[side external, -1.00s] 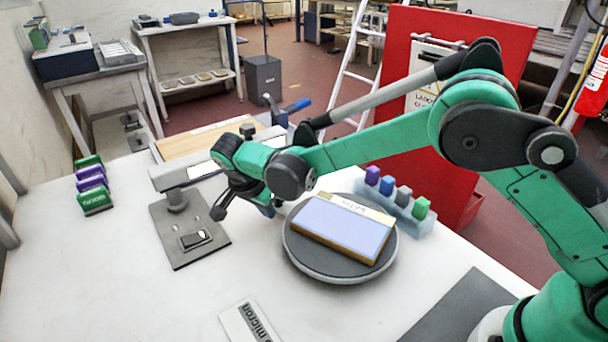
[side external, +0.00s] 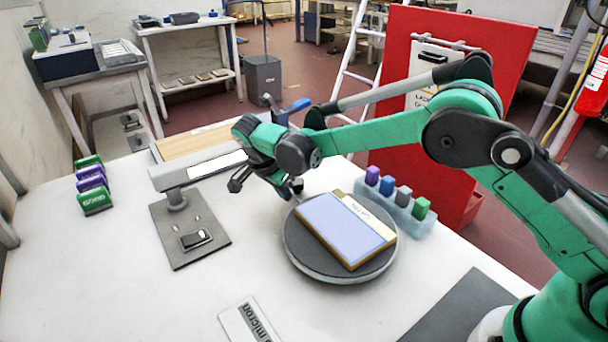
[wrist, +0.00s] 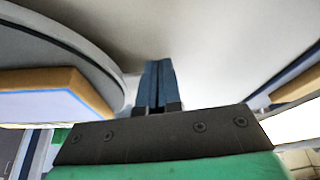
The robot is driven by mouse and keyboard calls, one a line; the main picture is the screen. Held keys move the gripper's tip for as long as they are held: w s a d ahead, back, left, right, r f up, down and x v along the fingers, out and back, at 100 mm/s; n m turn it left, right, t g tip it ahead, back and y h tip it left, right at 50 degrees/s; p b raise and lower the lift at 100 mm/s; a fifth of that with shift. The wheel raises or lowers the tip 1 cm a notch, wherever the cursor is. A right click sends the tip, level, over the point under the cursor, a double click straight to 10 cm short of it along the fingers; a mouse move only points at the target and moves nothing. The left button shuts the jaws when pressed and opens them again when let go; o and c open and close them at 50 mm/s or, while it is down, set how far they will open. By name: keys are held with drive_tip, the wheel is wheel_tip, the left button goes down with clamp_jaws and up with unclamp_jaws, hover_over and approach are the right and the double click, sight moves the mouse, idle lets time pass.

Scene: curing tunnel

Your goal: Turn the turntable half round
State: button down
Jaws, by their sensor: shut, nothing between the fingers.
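The round grey turntable (side external: 312,267) stands on the white table, with a wood-edged rectangular panel (side external: 345,228) lying on it. The panel has a pale blue face and a cream labelled strip, now along its upper right side. My gripper (side external: 293,187) is at the turntable's far left edge, low and close to the rim. In the wrist view its blue fingers (wrist: 158,82) are together with nothing between them. There the turntable's rim (wrist: 95,62) curves just left of the fingers, with the panel's edge (wrist: 60,84) showing. I cannot tell whether they touch.
A rack of coloured blocks (side external: 402,213) stands close behind the turntable on the right. A lamp-like arm on a dark base plate (side external: 186,232) stands left, near my gripper. A wooden board (side external: 185,144) lies behind.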

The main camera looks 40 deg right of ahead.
drive_tip(key=a, duration=0.4)
drive_tip(key=w+v, duration=0.1)
drive_tip(key=v, duration=0.8)
drive_tip(key=s+d+r+n+t+y, duration=0.1)
drive_tip(key=s+d+r+n+y, duration=0.15)
drive_tip(key=d+r+n, duration=0.35)
drive_tip(key=s+d+f+n+t+y, duration=0.1)
drive_tip(key=s+d+n, duration=0.3)
drive_tip(key=s, duration=0.4)
drive_tip(key=s+d+f+n+t+y, duration=0.1)
drive_tip(key=s+d+n+t, duration=0.3)
drive_tip(key=s+n, duration=0.2)
drive_tip(key=shift+s+d, duration=0.25)
drive_tip(key=shift+s, duration=1)
drive_tip(key=shift+f, duration=0.1)
